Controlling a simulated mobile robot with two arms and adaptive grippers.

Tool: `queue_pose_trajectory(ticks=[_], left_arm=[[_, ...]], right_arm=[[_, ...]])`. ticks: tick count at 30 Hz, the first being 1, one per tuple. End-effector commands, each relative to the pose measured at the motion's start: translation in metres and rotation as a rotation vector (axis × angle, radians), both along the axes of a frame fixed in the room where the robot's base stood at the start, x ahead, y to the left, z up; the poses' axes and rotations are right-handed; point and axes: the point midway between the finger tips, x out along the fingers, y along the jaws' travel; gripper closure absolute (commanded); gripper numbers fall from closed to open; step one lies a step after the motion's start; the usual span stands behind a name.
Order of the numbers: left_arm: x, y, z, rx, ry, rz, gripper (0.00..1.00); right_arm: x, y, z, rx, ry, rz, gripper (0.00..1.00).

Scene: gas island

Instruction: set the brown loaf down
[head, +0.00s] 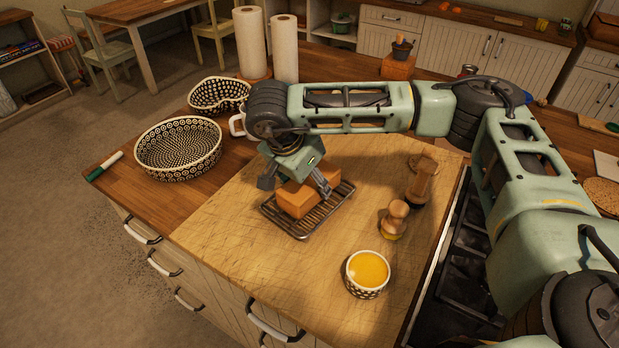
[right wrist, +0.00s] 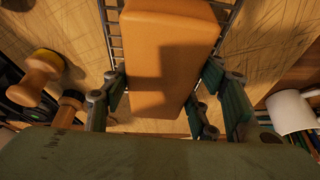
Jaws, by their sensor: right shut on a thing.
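The brown loaf (head: 296,201) is a smooth orange-brown block at the wire cooling rack (head: 306,233) on the wooden board. My right gripper (head: 296,185) comes down over it from above, with a finger on either side. In the right wrist view the loaf (right wrist: 172,50) sits between the green finger pads, and the gripper is shut on it. Rack bars show beside the loaf. I cannot tell whether its underside touches the rack. My left gripper is not in view.
A bowl of yellow liquid (head: 367,273), a wooden-handled brush (head: 395,218) and a dark-and-wood utensil (head: 420,183) stand right of the rack. Patterned dishes (head: 178,149), a white mug (head: 238,125) and a marker (head: 105,166) lie left. The board's front left is clear.

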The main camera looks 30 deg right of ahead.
Motion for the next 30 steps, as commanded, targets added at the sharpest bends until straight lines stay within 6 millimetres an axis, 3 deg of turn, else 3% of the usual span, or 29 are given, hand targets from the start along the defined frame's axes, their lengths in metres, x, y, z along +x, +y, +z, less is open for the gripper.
queue_pose_trajectory(ticks=[6, 7, 13, 23, 25, 30], left_arm=[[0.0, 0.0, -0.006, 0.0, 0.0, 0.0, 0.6], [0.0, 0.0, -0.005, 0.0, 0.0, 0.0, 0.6], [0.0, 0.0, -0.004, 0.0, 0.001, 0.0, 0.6], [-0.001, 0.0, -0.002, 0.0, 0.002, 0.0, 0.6], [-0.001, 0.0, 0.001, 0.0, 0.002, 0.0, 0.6], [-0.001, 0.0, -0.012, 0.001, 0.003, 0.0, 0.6]], right_arm=[[0.0, 0.0, -0.004, 0.001, -0.002, 0.001, 0.87], [0.0, 0.0, -0.003, 0.0, 0.0, 0.0, 0.44], [0.0, 0.0, -0.003, 0.0, 0.0, 0.0, 0.27], [0.0, 0.0, -0.001, 0.0, 0.0, 0.0, 0.27], [0.0, 0.0, 0.002, 0.0, 0.0, 0.0, 0.27], [-0.003, 0.01, 0.023, 0.002, -0.005, 0.002, 0.27]])
